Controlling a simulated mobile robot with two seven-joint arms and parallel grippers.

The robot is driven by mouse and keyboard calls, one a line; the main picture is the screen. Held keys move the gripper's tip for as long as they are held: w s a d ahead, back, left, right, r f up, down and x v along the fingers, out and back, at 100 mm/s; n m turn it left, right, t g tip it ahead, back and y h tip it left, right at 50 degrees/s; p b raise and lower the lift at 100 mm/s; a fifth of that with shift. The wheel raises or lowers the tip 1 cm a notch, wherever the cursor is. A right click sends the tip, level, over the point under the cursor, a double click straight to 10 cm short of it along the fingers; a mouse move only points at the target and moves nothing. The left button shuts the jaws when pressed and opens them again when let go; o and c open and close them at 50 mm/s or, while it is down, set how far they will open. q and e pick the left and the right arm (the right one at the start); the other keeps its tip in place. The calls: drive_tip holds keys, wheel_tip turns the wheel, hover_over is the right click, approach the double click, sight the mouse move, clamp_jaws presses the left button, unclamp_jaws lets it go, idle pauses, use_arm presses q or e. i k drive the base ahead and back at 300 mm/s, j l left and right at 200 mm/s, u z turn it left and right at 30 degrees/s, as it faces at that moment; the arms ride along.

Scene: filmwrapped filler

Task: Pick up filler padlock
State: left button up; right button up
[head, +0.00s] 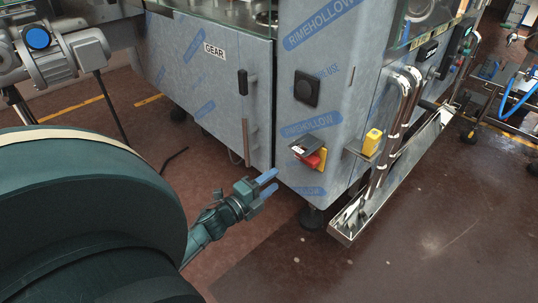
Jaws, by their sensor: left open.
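The filler machine (212,75) has grey panels in printed blue film. A red and yellow fitting (312,158) with a dark grey cover sits low on its corner panel. A small yellow block (372,141) stands on a little metal ledge to the right of it. I cannot tell for sure which of these is the padlock. My left gripper (271,182) has two light blue fingers, open and empty. It is in front of the machine's lower corner, to the left of and below the red and yellow fitting. My right gripper is not in view.
Bent chrome pipes (397,115) and a shiny metal trough (390,185) run along the machine's right side. A cabinet door with a dark handle (243,82) is on the left. A cart (505,100) stands at far right. The brown floor in front is clear.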

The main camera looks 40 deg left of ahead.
sight(372, 141)
drive_tip(key=k+j, duration=0.1)
drive_tip(key=k, duration=0.9)
